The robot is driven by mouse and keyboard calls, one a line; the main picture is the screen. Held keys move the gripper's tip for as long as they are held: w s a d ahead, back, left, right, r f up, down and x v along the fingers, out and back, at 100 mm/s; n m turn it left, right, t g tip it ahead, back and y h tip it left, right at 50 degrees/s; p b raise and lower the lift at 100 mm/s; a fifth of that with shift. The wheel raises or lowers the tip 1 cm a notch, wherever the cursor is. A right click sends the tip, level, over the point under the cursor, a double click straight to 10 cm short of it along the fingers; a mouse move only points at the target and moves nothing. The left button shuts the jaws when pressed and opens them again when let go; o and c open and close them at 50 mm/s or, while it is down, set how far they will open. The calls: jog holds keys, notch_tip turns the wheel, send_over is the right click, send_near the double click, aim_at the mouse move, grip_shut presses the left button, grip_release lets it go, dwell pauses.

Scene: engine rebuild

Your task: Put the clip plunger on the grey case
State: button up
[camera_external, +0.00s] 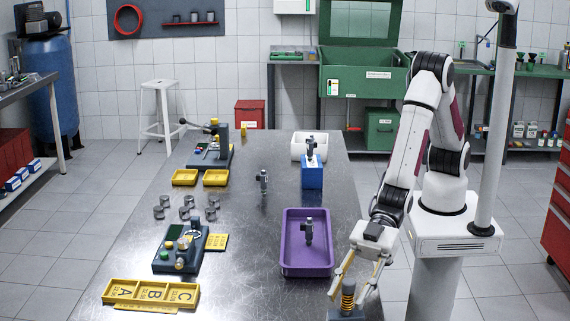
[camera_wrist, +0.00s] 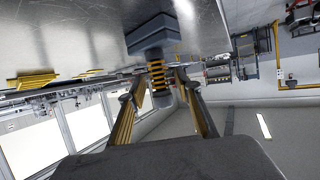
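My gripper (camera_external: 352,291) is at the near right corner of the steel table. Its two fingers are spread either side of an upright black and orange-banded spring-like part (camera_external: 348,297) on a dark grey block. The wrist view shows the banded part (camera_wrist: 158,76) between the fingers (camera_wrist: 158,92), with gaps beside it, and the grey block (camera_wrist: 153,35) beyond. I cannot tell which part is the clip plunger. Similar small dark-and-silver parts stand on the table (camera_external: 263,181), in the purple tray (camera_external: 309,230) and on the blue block (camera_external: 311,150). The grey case is not clearly identifiable; a dark grey box fixture (camera_external: 181,252) stands at left.
The purple tray's rim (camera_external: 283,240) is left of my gripper. A yellow tray marked A, B, C (camera_external: 112,291), several metal cylinders (camera_external: 186,201), yellow bins (camera_external: 185,177), a white bin (camera_external: 299,147) and a lever fixture (camera_external: 222,150) occupy the table. The table's middle front is clear.

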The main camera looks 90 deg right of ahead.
jog(key=v, duration=1.1)
jog(key=shift+d, duration=0.15)
dwell(0.8)
jog(key=w+d+r+m+t+h, duration=0.1)
jog(key=w+d+r+m+h, duration=0.15)
jog(key=d, duration=0.75)
jog(key=w+d+r+m+h, duration=0.2)
jog(key=w+d+r, duration=0.1)
jog(key=d, duration=0.7)
jog(key=w+d+r+m+t+h, duration=0.1)
jog(key=w+d+r+m+h, duration=0.15)
jog(key=d, duration=0.65)
jog(key=s+d+m+g+h, duration=0.2)
jog(key=s+d+m+h, duration=0.2)
jog(key=s+d, duration=1.3)
jog(key=d+m, duration=0.1)
jog(key=d, duration=0.3)
jog(key=shift+s+r+g+h, duration=0.25)
jog(key=shift+r+g+h, duration=0.15)
